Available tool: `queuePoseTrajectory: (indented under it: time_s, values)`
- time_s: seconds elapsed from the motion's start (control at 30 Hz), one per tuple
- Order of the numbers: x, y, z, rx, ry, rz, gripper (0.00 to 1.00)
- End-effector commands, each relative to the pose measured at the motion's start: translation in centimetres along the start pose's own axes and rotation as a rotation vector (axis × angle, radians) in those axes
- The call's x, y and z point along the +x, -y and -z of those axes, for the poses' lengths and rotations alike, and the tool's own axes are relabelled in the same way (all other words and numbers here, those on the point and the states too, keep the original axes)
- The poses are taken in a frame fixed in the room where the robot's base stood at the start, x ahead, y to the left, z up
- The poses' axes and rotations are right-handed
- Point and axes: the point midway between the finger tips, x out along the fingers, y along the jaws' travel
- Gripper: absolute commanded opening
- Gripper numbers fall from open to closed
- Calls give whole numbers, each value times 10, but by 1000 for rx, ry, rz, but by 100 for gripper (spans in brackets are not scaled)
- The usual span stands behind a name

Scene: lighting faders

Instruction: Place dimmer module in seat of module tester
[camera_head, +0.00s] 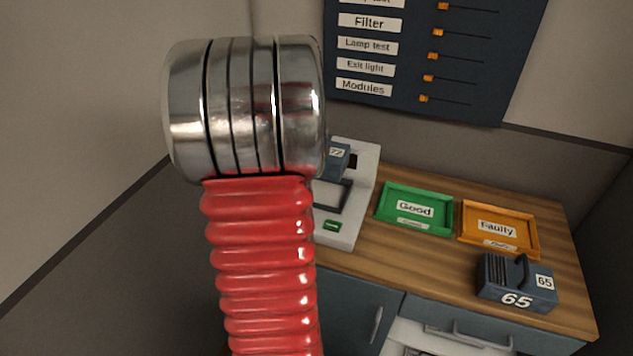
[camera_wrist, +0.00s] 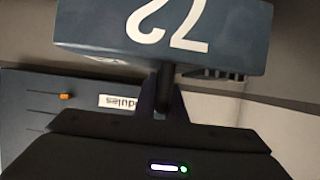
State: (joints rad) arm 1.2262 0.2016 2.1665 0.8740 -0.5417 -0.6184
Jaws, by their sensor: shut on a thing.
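The dimmer module, blue-grey and marked 72, shows upside down and close up in the wrist view (camera_wrist: 95,32). My gripper (camera_wrist: 166,92) is shut on its handle. In the head view, part of the module (camera_head: 337,160) shows beside my arm, in front of the upper part of the module tester (camera_head: 366,180). My arm hides the gripper and the rest of the module there. The tester is a pale box with a dark-framed recess (camera_head: 345,196) and a green label or button (camera_head: 332,226). My arm covers its left side. I cannot tell whether the module touches it.
A green Good tray (camera_head: 384,209) and an orange Faulty tray (camera_head: 467,222) lie empty on the wooden counter. A second module marked 65 (camera_head: 510,281) stands at the front right. A dark fader panel (camera_head: 480,80) hangs on the wall.

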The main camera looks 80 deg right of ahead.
Motion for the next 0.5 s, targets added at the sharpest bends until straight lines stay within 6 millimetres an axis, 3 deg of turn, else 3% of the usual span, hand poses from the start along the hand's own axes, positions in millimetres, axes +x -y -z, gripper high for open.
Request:
queuePoseTrajectory:
  time_s: [0.33, 0.5]
  values:
    - [17, 1, -41, -4, 1, 1, 0]
    - [22, 2, -53, -1, -2, 2, 0]
